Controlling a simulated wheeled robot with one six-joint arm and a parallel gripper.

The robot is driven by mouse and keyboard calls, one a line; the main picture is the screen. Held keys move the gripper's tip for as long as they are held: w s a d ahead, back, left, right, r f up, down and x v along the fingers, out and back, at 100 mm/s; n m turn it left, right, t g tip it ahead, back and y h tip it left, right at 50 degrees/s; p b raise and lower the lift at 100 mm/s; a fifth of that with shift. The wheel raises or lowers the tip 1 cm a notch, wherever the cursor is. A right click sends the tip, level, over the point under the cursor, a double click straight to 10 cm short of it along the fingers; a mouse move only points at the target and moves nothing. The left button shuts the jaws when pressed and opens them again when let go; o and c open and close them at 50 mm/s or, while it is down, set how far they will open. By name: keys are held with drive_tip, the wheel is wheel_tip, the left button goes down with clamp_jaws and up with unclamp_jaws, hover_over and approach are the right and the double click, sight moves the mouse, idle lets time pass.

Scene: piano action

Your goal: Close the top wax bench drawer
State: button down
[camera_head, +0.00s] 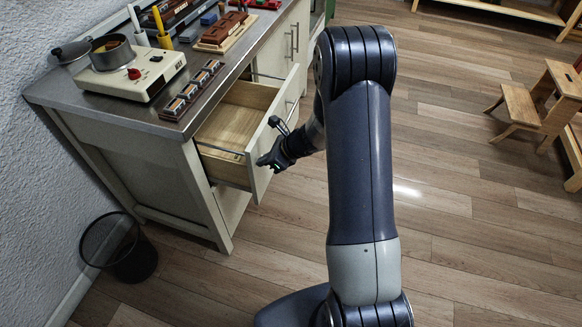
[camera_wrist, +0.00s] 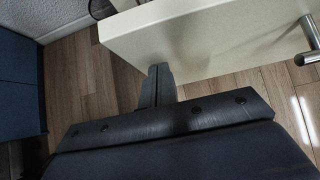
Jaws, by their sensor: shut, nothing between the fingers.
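The top wax bench drawer (camera_head: 235,130) is pulled out of the bench, showing a bare, empty-looking wooden inside. Its pale front panel (camera_head: 260,170) faces right and carries a metal bar handle (camera_head: 289,106). In the wrist view the panel (camera_wrist: 210,35) fills the top, with the handle (camera_wrist: 311,38) at the right edge. My gripper (camera_head: 262,161) is at the near end of the drawer front. In the wrist view its fingers (camera_wrist: 158,72) are together, with tips at the panel's lower edge. I cannot tell whether they touch it.
The wax bench (camera_head: 150,150) carries a wax heater (camera_head: 130,72), small blocks and tools. A black wire bin (camera_head: 118,247) stands on the floor at the lower left. A wooden step stool (camera_head: 540,108) is at the right. The floor between is clear.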

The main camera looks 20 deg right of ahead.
drive_tip(key=p, duration=0.1)
hover_over(226, 161)
drive_tip(key=shift+a, duration=0.15)
idle(0.5)
